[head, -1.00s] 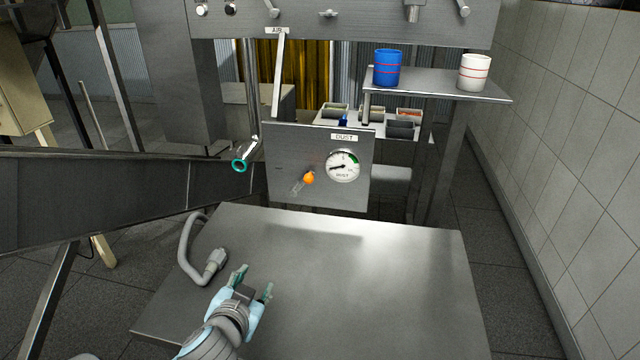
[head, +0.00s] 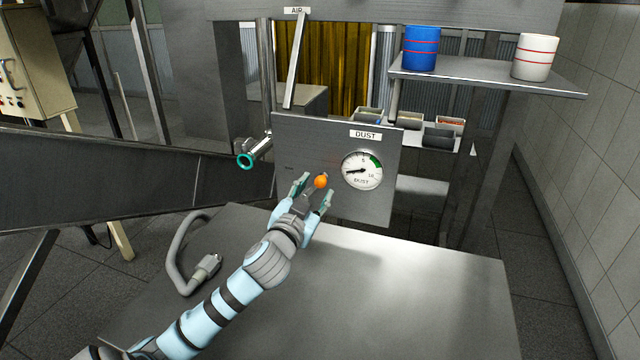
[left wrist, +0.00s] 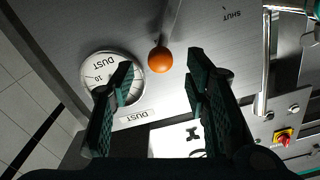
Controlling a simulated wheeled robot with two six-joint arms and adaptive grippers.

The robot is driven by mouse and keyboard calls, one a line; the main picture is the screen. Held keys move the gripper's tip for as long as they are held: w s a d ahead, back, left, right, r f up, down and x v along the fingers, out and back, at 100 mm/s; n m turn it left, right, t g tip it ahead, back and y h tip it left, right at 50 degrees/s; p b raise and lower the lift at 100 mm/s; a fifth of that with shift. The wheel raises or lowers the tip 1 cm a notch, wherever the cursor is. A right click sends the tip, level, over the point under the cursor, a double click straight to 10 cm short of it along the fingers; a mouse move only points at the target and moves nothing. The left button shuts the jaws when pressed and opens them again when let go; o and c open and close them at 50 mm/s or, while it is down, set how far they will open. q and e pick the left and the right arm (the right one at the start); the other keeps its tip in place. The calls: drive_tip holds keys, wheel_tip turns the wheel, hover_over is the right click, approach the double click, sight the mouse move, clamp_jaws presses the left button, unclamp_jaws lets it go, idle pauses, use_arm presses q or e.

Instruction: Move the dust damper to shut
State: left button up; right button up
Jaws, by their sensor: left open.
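The dust damper lever has an orange ball knob (head: 320,182) and sits on the grey panel (head: 300,140) left of the round DUST gauge (head: 362,170). My left gripper (head: 313,188) is open, with its fingers on either side of the knob in the head view. In the left wrist view the knob (left wrist: 160,60) is ahead of the open fingers (left wrist: 160,85), apart from them, with its thin rod running up. The word SHUT (left wrist: 232,15) is on the panel to the right of the rod there. My right gripper is not in view.
A steel table (head: 400,290) lies below the panel, with a grey hose (head: 180,255) at its left. A pipe with a teal end (head: 246,161) juts out left of the panel. A blue cup (head: 421,48) and a white cup (head: 534,56) stand on a shelf (head: 480,80).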

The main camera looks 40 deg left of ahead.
sight(320, 186)
use_arm(q)
drive_tip(key=x, duration=0.4)
drive_tip(key=shift+f, duration=0.2)
drive_tip(key=shift+w+a+r, duration=0.1)
drive_tip(key=shift+w+a, duration=0.05)
drive_tip(key=shift+w, duration=0.25)
drive_tip(key=shift+r, duration=0.1)
drive_tip(key=shift+s, duration=0.1)
clamp_jaws()
